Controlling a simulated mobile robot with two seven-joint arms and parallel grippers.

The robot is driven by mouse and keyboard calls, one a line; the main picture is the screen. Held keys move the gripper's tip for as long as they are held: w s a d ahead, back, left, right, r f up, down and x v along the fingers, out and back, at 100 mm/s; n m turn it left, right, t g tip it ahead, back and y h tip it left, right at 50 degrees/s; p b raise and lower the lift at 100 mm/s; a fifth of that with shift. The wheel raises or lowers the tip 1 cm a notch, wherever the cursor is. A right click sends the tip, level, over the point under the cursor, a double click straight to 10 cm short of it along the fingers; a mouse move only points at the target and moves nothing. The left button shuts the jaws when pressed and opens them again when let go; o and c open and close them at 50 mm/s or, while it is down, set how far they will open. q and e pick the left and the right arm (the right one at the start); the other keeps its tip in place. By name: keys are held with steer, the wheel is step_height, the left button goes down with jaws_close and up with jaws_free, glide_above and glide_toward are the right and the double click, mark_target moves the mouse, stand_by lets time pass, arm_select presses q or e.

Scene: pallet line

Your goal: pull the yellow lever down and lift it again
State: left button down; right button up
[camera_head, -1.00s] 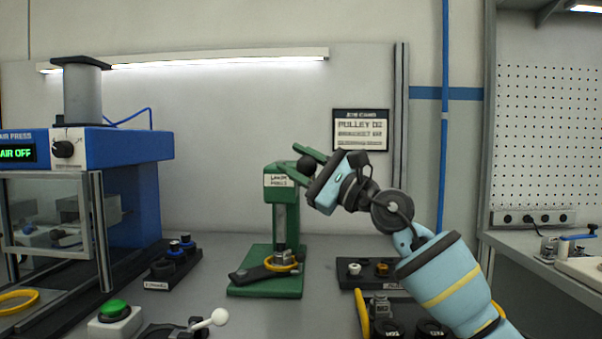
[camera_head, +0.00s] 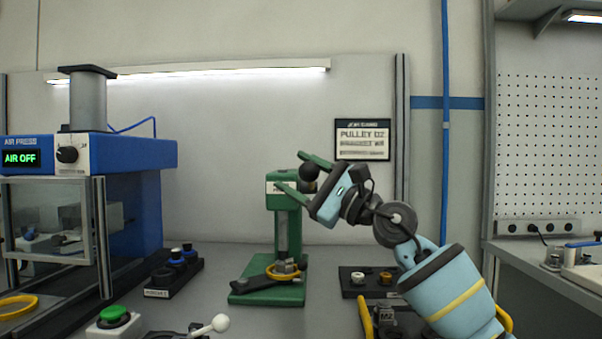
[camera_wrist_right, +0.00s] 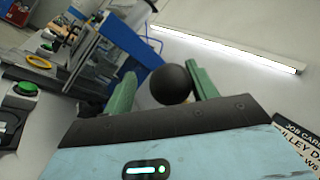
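The green arbor press (camera_head: 288,235) stands at the middle of the table. A black ball knob (camera_head: 309,171) is at its top right; it looks like the end of the press lever, whose rod is mostly hidden. No lever that is plainly yellow shows. My right gripper (camera_head: 305,178) has its green fingers apart, one on either side of the knob. In the right wrist view, the knob (camera_wrist_right: 171,83) sits between the fingers, with a gap on the left; contact on the right is unclear. My left gripper is out of view.
A yellow ring (camera_head: 283,271) lies around a grey part on the press base. The blue air press (camera_head: 125,152), reading AIR OFF, stands left. A green button (camera_head: 113,316) and a white-ended lever (camera_head: 211,326) are in front. A tray of small parts (camera_head: 350,282) lies near my right arm.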

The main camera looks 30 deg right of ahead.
steer(key=shift+r, duration=0.1)
steer(key=shift+d, duration=0.1)
steer(key=shift+s+d, duration=0.15)
steer(key=shift+s, duration=0.05)
steer(key=v, duration=0.7)
steer(key=shift+f, duration=0.25)
